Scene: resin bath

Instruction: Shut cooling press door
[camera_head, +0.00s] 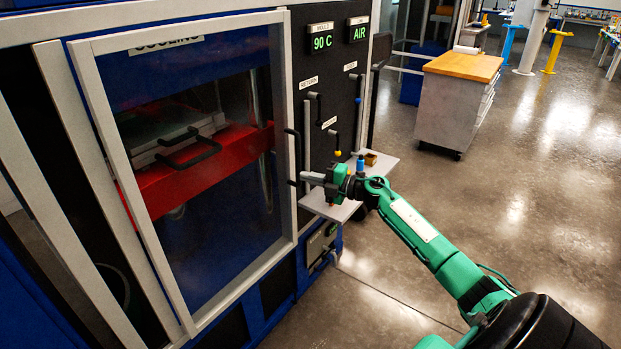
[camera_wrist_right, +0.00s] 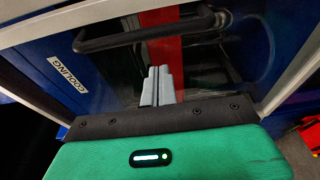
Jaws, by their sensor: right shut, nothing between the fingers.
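The cooling press door (camera_head: 283,120) is a glass panel in a pale frame with a "COOLING" label, at the left of the head view. Its frame stands across the press front; I cannot tell if it is fully flush. A black bar handle (camera_head: 292,155) is on its right edge, and a black bar also shows in the wrist view (camera_wrist_right: 140,35). My right gripper (camera_head: 308,177) is shut and empty, close beside the door's right edge near the handle. In the wrist view its fingertips (camera_wrist_right: 157,72) point at the door just below the bar; contact is unclear. My left gripper is out of view.
A dark control panel (camera_head: 323,75) reading "90 C" and "AIR" is right of the door. A small pale shelf (camera_head: 340,210) juts out below it, under my right wrist. A wood-topped cabinet (camera_head: 455,100) stands further back. The floor at right is clear.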

